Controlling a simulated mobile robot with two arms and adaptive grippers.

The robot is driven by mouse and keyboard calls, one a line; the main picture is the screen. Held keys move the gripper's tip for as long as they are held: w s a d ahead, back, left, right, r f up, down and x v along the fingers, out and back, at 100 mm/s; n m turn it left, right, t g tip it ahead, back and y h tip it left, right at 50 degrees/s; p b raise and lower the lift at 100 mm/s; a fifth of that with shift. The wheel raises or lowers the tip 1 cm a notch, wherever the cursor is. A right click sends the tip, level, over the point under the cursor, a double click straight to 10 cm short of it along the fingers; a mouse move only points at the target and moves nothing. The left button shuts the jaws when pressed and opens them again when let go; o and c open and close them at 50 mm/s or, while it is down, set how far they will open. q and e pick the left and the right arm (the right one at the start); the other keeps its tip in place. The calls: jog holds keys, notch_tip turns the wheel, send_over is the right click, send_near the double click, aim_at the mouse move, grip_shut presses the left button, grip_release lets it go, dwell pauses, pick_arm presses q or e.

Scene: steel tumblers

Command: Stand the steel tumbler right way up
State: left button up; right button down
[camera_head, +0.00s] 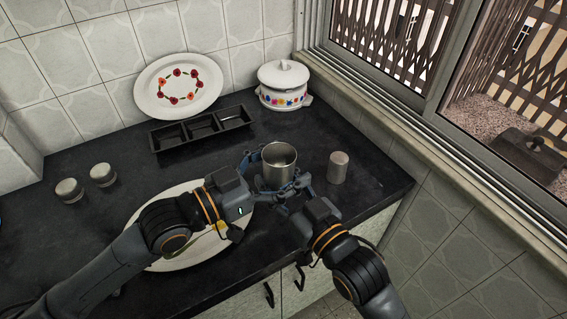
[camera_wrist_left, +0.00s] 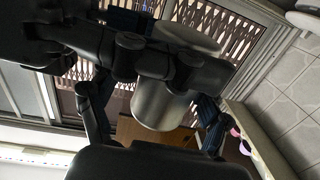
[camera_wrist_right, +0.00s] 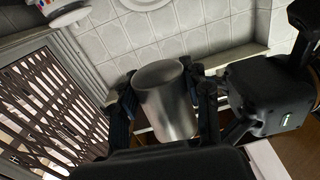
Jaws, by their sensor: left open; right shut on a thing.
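A steel tumbler (camera_head: 279,168) is held with its open mouth facing up, and I see into it in the head view. My right gripper (camera_head: 289,186) is shut on its wall from the front right. My left gripper (camera_head: 257,174) is open, with its fingers around the left side of the same tumbler. The tumbler also shows between the fingers in the left wrist view (camera_wrist_left: 160,106) and the right wrist view (camera_wrist_right: 168,108). I cannot tell whether its base touches the counter or whether the left fingers touch it.
A smaller steel cylinder (camera_head: 338,168) with a closed top stands just right of the tumbler. A large white plate (camera_head: 165,262) lies under my left arm. A black divided tray (camera_head: 202,130), a lidded pot (camera_head: 284,86) and two small jars (camera_head: 103,175) stand farther off.

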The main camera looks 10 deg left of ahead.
pick_arm(q)
jog(key=c, duration=1.3)
jog(key=shift+o, duration=0.2)
jog(key=shift+s, duration=0.1)
pick_arm(e)
jog(key=c, duration=0.6)
grip_release()
jog(key=shift+o, duration=0.2)
